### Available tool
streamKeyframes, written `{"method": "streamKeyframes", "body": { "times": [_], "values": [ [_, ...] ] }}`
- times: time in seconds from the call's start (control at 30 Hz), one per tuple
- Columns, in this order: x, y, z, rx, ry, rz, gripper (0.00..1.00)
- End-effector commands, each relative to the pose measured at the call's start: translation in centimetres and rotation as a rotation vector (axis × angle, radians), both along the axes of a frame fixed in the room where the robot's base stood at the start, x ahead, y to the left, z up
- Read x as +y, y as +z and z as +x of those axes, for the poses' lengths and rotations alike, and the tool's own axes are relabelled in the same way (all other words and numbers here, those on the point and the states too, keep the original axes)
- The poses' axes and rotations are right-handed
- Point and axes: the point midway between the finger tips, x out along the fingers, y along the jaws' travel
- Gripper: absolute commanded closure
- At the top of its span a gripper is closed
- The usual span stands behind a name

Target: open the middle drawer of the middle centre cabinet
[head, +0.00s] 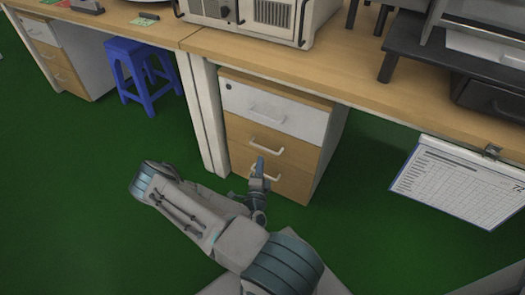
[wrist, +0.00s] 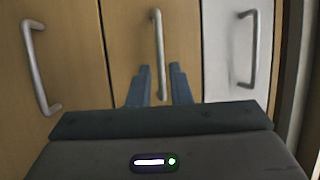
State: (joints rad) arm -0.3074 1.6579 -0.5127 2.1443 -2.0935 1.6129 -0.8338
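The middle centre cabinet stands under the bench, with a white top drawer (head: 275,110) and two wood-coloured drawers below. The middle drawer (head: 285,153) looks closed, and its silver handle (head: 266,147) shows in the head view. My gripper (head: 260,162) is in front of the cabinet, just below that handle in the picture. In the wrist view the drawers appear turned sideways. There, my gripper (wrist: 159,70) is open, its two blue fingers on either side of the middle handle (wrist: 157,40). I cannot tell whether the handle lies fully between the fingertips in depth.
The bottom drawer's handle (wrist: 38,70) and the white drawer's handle (wrist: 248,48) flank the middle one. A blue stool (head: 140,75) stands left of the cabinet. A paper chart (head: 462,180) hangs from the bench edge at right. Green floor (head: 70,220) is clear at left.

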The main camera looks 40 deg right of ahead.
Motion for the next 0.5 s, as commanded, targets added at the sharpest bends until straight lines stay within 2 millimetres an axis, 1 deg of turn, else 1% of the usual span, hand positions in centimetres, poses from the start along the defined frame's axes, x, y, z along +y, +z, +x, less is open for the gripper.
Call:
{"method": "streamKeyframes", "body": {
  "times": [0.03, 0.1, 0.23, 0.33, 0.5],
  "values": [
    [-0.8, 0.0, 0.8, -0.006, -0.002, 0.002, 0.82],
    [-1.9, 0.2, 1.8, -0.005, -0.003, 0.000, 0.82],
    [-3.5, 0.7, 3.4, -0.004, -0.002, 0.001, 0.82],
    [-4.3, 0.9, 4.3, -0.003, -0.001, 0.002, 0.82],
    [-5.0, 1.3, 5.1, -0.002, -0.001, 0.001, 0.82]
  ]
}}
